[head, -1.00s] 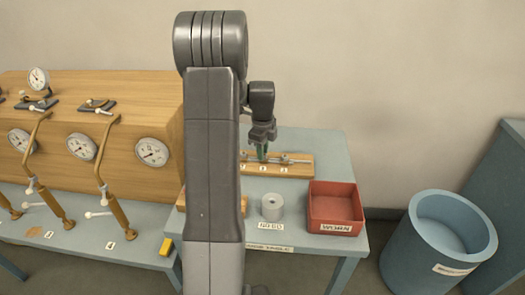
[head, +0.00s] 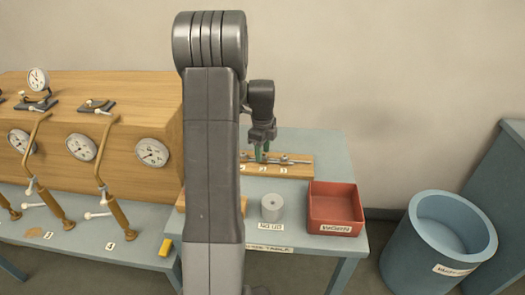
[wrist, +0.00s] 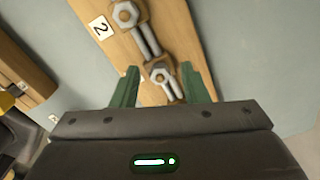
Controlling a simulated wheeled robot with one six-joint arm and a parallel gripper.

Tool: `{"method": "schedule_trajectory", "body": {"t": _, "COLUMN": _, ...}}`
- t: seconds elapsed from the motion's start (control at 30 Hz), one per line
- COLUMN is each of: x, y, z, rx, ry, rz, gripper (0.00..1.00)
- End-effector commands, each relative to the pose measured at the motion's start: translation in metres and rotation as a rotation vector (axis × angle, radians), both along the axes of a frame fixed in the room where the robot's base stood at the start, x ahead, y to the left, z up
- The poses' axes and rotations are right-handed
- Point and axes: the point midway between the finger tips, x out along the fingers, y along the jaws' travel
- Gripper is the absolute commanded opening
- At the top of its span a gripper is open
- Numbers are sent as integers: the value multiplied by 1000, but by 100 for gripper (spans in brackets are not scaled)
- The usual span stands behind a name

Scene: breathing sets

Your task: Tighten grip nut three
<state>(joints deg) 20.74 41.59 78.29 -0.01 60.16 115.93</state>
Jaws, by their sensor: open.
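A wooden board (head: 300,169) with metal clamps and small number labels lies on the blue side table. In the wrist view the board (wrist: 88,22) runs diagonally, with a hex nut (wrist: 125,14) beside a label "2" (wrist: 99,27). My gripper (wrist: 160,80) is open, with one green finger to each side of this lower nut and a visible gap on both sides. In the head view my gripper (head: 262,152) is over the board's left part, which my arm partly hides.
A grey cylinder (head: 271,207) and a red tray (head: 336,222) stand on the table in front of the board. A blue bin (head: 437,243) is on the floor at right. A wooden cabinet with gauges (head: 152,152) and brass levers is at left.

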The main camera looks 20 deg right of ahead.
Motion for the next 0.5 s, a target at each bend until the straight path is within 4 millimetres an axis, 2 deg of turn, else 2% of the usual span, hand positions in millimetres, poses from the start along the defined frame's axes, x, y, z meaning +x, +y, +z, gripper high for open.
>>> {"method": "schedule_trajectory", "body": {"t": 0.17, "x": 1, "y": 0, "z": 29, "rx": -2, "ry": -6, "rz": 0, "gripper": 41}}
{"method": "schedule_trajectory", "body": {"t": 0.5, "x": 1, "y": 0, "z": 104, "rx": -2, "ry": -5, "rz": 0, "gripper": 41}}
